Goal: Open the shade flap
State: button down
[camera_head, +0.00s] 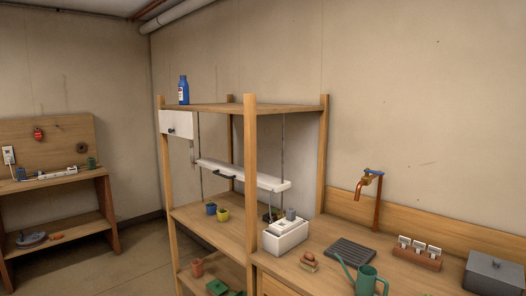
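A small white panel (177,122) with a dark knob hangs just under the top board at the left end of the wooden shelf unit; it looks like the shade flap. It hangs about upright, and I cannot tell its hinge side. A long white bar (245,175) with a dark handle (224,176) hangs level on thin rods below it, inside the unit. My gripper is not in view.
The wooden shelf unit (250,150) has upright posts and a blue bottle (183,90) on top. Below are small pots (222,214) and a white box (285,237). A bench with a tap (365,185) and green watering can (366,280) adjoins at right. Floor shows at left.

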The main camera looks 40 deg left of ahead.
aim_at(178, 123)
jog(key=u, duration=2.2)
jog(key=i, duration=3.3)
